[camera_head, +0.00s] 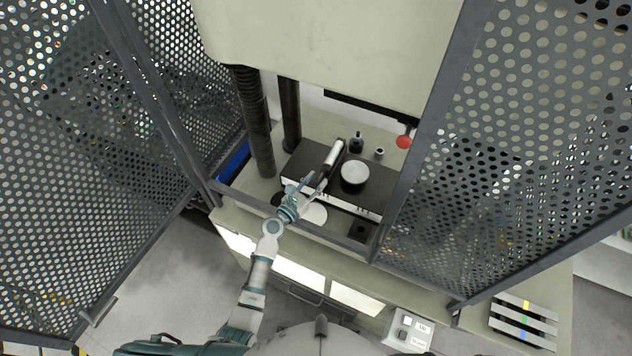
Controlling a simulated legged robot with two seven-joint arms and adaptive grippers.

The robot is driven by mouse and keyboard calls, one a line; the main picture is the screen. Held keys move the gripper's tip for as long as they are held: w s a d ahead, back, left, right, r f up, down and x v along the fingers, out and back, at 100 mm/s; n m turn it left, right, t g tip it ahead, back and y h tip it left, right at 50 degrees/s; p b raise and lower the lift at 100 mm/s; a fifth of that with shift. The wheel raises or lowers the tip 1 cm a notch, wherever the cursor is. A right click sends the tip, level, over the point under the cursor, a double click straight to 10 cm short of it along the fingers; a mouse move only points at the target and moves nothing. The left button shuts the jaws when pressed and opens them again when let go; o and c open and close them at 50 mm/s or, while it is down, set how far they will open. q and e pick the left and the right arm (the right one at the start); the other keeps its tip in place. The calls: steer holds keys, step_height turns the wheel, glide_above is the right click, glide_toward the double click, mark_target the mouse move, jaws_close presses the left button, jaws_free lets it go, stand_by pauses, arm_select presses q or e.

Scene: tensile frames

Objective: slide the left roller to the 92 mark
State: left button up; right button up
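A dark bend fixture (378,191) with a pale strip along its front edge lies on the machine bed. A pale roller (334,153) with dark ends lies across the left part of the fixture, slanted in the picture. My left gripper (318,181) is at the near end of this roller, over the fixture's front left part. Its fingers are small and overlap the roller's end, so I cannot tell whether they touch or grip it. The scale marks are too small to read. My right gripper is not in view.
A white round disc (354,172) sits on the fixture right of the roller. Perforated guard doors (90,150) stand open on both sides. A red knob (403,142) is at the back right. Striped bars (524,320) lie lower right.

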arm_select(q)
steer(key=v, duration=1.1)
steer(key=shift+s+a, duration=0.1)
steer(key=shift+s, duration=0.1)
steer(key=shift+s+a, duration=0.15)
steer(key=shift+s, duration=0.05)
steer(key=shift+f, duration=0.1)
